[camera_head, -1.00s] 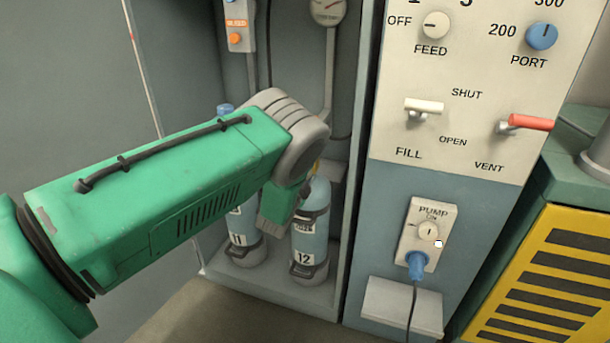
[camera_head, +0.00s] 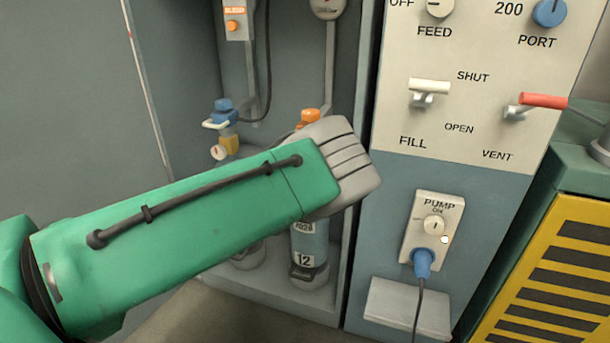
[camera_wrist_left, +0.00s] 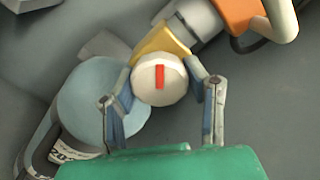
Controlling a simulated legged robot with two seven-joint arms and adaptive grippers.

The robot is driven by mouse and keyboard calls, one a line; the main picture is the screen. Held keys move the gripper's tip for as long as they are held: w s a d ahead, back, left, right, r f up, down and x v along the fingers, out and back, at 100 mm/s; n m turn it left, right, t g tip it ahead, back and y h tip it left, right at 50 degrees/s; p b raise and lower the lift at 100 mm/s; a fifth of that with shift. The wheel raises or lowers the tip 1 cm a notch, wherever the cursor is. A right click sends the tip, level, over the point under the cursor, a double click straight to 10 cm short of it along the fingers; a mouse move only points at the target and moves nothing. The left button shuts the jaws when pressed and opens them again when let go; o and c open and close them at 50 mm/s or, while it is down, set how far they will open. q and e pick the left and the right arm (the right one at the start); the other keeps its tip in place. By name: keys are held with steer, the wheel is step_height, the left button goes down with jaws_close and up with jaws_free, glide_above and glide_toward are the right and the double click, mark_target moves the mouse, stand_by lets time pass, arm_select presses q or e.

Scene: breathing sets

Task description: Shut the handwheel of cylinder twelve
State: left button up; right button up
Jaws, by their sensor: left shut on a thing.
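Cylinder twelve (camera_head: 309,247) is a light blue bottle with a black-and-white "12" label, standing in the cabinet. My left arm hides its valve and upper part in the head view. In the left wrist view its blue body (camera_wrist_left: 95,105) lies left of a round white handwheel (camera_wrist_left: 160,80) with a red mark, on a yellow valve. My left gripper (camera_wrist_left: 166,84) has a finger on either side of this handwheel and is shut on it. In the head view these fingers are hidden behind my arm. My right gripper is not in view.
An orange fitting (camera_head: 308,117) sits above my wrist. A blue fitting (camera_head: 223,112) and another valve with a white handwheel (camera_head: 218,152) stand to the left. The panel with the fill lever (camera_head: 430,88) and vent lever (camera_head: 543,101) is on the right, close to my wrist.

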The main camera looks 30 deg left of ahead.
arm_select(q)
steer(key=m+b, duration=0.1)
steer(key=f+m, duration=0.1)
steer(key=m, duration=0.1)
steer(key=shift+s+f+m+b, duration=0.1)
steer(key=shift+s+m+b, duration=0.1)
steer(key=shift+m+b, duration=0.15)
steer(key=m+b, duration=0.1)
steer(key=m, duration=0.3)
steer(key=shift+m+b, duration=0.3)
steer(key=shift+m, duration=0.05)
steer(key=o, duration=1.2)
steer(key=shift+c, duration=0.2)
steer(key=shift+r, duration=0.3)
